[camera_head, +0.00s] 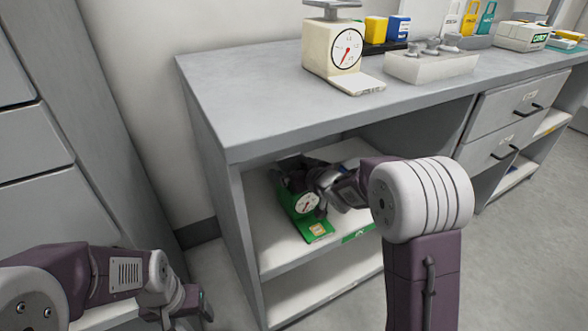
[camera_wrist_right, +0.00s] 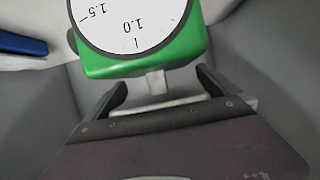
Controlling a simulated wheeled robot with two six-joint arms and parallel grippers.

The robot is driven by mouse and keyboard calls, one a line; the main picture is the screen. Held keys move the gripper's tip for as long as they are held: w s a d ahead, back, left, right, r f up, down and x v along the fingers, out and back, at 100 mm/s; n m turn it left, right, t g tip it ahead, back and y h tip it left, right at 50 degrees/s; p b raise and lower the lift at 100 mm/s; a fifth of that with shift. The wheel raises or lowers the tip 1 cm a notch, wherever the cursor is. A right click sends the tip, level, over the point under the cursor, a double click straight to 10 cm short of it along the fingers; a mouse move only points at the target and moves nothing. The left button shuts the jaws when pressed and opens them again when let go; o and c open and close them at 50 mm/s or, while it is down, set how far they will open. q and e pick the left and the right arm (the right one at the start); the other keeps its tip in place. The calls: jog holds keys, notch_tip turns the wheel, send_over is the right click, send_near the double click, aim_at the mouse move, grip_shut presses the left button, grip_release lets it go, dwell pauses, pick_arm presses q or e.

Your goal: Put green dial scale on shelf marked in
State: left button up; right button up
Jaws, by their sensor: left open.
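The green dial scale (camera_head: 317,229) is at the shelf (camera_head: 283,258) under the left end of the table, dial facing out. A green label (camera_head: 358,233), too small to read, is on this shelf's front edge. My right gripper (camera_head: 313,184) is at the scale's upper part, its jaws partly hidden. In the right wrist view the green body (camera_wrist_right: 150,60) and white dial lie beyond my right gripper (camera_wrist_right: 160,88); its fingers stand apart, with the scale's pale post between them and clear of both. My left gripper (camera_head: 200,304) is open and empty at the lower left.
The grey tabletop (camera_head: 235,105) overhangs the shelf, and the table's left side panel stands close to the scale. A cream dial scale (camera_head: 333,48) and a tray of weights (camera_head: 430,66) stand on top. Drawers (camera_head: 515,115) are at the right.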

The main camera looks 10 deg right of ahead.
jog(key=shift+r, duration=0.3)
jog(key=p+v, duration=0.5)
jog(key=v, duration=0.6)
jog(key=s+d+f+m+g+h, duration=0.35)
jog(key=s+d+f+g, duration=0.2)
jog(key=s+f, duration=0.4)
jog(key=s+a+f+g, duration=0.1)
jog(key=s+f+g, duration=0.15)
jog(key=s, duration=0.35)
jog(key=s+a+f+g, duration=0.2)
jog(key=s+g, duration=0.2)
jog(key=s, duration=0.3)
notch_tip(320, 180, up, 39)
jog(key=p, duration=3.8)
jog(key=shift+w+d+f, duration=0.2)
jog(key=shift+w, duration=0.1)
jog(key=shift+h, duration=0.25)
